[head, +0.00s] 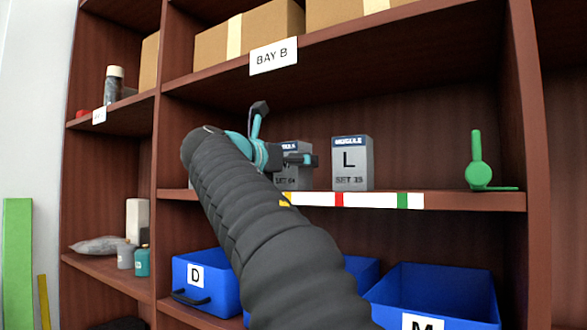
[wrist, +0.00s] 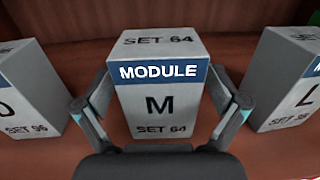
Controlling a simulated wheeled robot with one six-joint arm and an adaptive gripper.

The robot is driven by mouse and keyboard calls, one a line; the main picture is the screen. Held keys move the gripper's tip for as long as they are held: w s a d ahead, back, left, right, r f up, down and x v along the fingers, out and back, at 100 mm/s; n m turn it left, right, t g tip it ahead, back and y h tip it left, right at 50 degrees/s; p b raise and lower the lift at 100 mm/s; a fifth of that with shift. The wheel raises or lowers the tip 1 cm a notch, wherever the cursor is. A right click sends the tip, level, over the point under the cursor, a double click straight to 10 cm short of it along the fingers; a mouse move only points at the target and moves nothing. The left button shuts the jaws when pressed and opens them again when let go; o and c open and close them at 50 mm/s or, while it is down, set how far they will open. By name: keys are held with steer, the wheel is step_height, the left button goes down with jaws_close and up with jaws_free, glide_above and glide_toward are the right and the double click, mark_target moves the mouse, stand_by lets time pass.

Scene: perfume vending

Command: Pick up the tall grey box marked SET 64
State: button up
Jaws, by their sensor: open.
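The grey box marked SET 64 (wrist: 160,110) stands upright on the shelf in the middle of the wrist view, with a blue MODULE band and a large M. It also shows in the head view (head: 288,183), partly hidden behind my gripper (head: 300,159). My gripper (wrist: 160,100) is open, with one finger at the left side and one at the right side of the box. Narrow gaps seem to show beside it; I cannot tell whether either finger touches it.
A grey box marked L (head: 352,165) stands close on the right. Another grey box (wrist: 22,95) stands close on the left in the wrist view. A green object (head: 477,165) stands farther right on the shelf (head: 450,202). Blue bins (head: 440,290) sit below.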

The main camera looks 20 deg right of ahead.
steer(key=shift+d, duration=0.1)
steer(key=c, duration=1.4)
